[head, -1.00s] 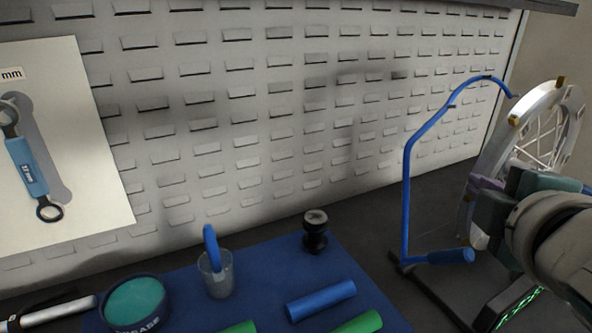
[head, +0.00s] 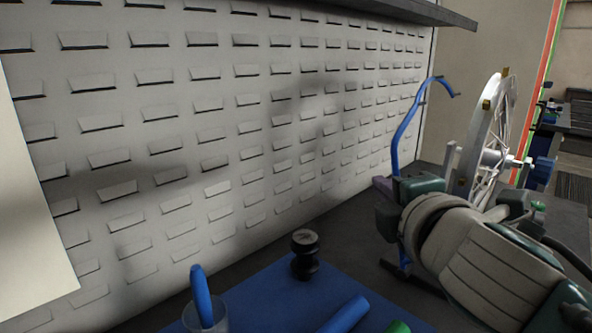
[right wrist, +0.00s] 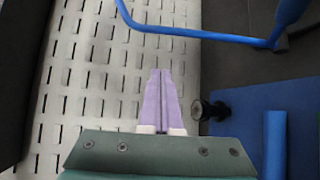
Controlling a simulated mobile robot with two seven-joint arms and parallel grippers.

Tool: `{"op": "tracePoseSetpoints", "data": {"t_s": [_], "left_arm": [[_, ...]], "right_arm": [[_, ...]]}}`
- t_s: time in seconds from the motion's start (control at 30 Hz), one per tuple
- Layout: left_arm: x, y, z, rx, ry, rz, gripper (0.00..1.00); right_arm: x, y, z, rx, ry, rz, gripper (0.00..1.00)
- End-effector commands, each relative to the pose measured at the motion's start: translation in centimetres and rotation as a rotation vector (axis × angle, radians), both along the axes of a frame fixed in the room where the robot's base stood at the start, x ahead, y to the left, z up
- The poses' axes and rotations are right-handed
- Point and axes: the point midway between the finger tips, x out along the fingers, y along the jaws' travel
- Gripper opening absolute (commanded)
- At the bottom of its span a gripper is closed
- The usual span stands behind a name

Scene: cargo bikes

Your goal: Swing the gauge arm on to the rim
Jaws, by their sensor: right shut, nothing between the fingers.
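The blue gauge arm (head: 403,132) rises beside the wheel and bends over at the top. Its tip appears a little left of the wheel's pale rim (head: 484,128), with a gap in the head view. My right gripper (head: 381,186) overlaps the arm's lower part, hiding its handle. Its purple fingers point left towards the wall and are shut and empty. In the right wrist view the shut fingers (right wrist: 161,76) lie below the blue tube (right wrist: 195,35), apart from it in the picture. My left gripper is not in view.
A slotted wall panel (head: 230,130) runs along the left. A blue mat (head: 265,300) carries a black knob-like part (head: 305,254), a cup (head: 207,318) with a blue handle in it, and a blue cylinder (head: 345,315). Dark bench shows between mat and wheel.

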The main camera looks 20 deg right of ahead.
Motion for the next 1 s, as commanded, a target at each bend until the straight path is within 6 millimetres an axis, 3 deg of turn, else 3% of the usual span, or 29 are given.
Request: {"op": "tracePoseSetpoints", "data": {"t_s": [0.2,0.5,0.7,1.0], "left_arm": [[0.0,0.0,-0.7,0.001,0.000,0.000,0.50],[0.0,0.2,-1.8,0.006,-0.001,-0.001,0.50],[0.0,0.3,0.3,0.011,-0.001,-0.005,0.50],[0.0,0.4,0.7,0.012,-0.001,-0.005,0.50]], "right_arm": [[4.0,-1.4,-0.8,-0.001,-0.001,-0.002,0.00],[8.1,-2.8,-1.6,0.000,-0.001,-0.001,0.00],[5.8,-4.2,-0.6,0.000,0.002,-0.001,0.00],[4.7,-4.9,-0.5,0.002,-0.001,0.000,0.00]]}}
